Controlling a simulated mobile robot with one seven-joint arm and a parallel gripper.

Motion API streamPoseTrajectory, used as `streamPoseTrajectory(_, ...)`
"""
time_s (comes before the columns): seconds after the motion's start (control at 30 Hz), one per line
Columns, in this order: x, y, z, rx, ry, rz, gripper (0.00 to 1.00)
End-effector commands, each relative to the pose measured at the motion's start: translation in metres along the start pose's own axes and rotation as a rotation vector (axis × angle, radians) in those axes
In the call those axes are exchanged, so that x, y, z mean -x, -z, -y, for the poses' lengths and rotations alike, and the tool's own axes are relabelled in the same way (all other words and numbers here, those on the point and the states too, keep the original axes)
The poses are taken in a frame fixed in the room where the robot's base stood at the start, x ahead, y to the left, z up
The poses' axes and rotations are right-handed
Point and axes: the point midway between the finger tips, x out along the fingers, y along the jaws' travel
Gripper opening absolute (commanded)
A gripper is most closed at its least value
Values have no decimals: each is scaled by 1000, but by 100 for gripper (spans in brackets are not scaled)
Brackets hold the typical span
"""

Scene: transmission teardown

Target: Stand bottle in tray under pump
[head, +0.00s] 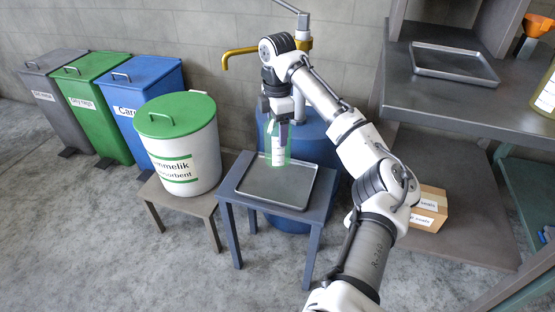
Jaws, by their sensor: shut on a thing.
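A pale green see-through bottle (279,150) with a white label stands upright over the dark grey tray (285,193), towards its back edge. My gripper (277,121) points down and is shut on the upper part of the bottle. I cannot tell whether the bottle's base touches the tray floor. The tray lies on a small blue-grey table. The yellow pump (236,53) rises behind, with its spout reaching left, above and to the left of the bottle. My arm hides part of the pump's body.
A blue drum (313,140) stands behind the small table. A white absorbent bin (186,150) with a green lid is on a stool at left, with grey, green and blue waste bins beyond. A workbench (440,97) with another tray (453,63) is at right, a cardboard box (430,207) below.

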Motion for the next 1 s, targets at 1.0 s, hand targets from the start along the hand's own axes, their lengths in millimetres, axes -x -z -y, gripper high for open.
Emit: streamPoseTrajectory(1.0,-94,0,0,0,0,0,45)
